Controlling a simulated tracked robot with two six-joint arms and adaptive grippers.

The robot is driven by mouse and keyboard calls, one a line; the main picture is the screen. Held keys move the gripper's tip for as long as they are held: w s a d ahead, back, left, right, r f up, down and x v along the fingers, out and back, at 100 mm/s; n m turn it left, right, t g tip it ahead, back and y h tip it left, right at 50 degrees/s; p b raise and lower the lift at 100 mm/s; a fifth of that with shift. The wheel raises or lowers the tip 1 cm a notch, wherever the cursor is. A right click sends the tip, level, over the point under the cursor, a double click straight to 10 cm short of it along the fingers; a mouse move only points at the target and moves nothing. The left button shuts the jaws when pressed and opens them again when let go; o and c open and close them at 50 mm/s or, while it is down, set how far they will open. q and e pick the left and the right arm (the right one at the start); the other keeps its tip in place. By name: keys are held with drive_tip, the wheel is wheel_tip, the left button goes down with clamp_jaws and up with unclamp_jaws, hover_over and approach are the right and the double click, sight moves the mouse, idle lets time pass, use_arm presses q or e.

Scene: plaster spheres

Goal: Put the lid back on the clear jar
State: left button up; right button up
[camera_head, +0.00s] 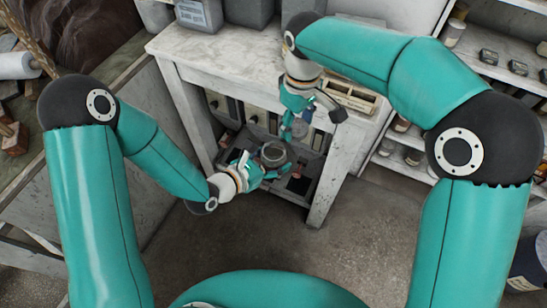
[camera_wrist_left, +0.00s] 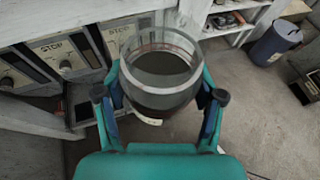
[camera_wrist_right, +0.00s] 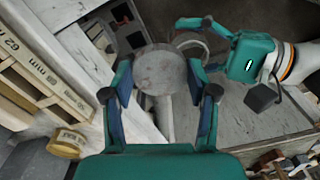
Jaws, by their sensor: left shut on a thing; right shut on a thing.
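The clear jar (camera_wrist_left: 158,68) stands upright between the fingers of my left gripper (camera_wrist_left: 161,92); its top is open and dark contents show through the glass. In the head view the jar (camera_head: 273,152) is in front of the white table's lower part. My right gripper (camera_wrist_right: 160,80) is shut on a round grey lid (camera_wrist_right: 159,69), seen face-on in the right wrist view. Behind the lid, the jar's rim (camera_wrist_right: 191,42) shows partly, with my left gripper around it. In the head view my right gripper (camera_head: 298,120) is just above and right of the jar.
A white worn table (camera_head: 215,45) with grey containers (camera_head: 200,14) on top stands behind the grippers. Panels marked STOP (camera_wrist_left: 68,52) are under it. Shelves with small items (camera_head: 490,57) are at the right. The floor in front is clear.

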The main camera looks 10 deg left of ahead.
drive_tip(key=r+n, duration=0.1)
hover_over(275, 148)
drive_tip(key=shift+a+r, duration=0.1)
drive_tip(key=shift+r, duration=0.1)
drive_tip(key=shift+f, duration=0.1)
drive_tip(key=shift+w+f, duration=0.1)
drive_tip(key=shift+f, duration=1.85)
drive_tip(key=shift+f, duration=0.8)
drive_tip(key=shift+f, duration=0.5)
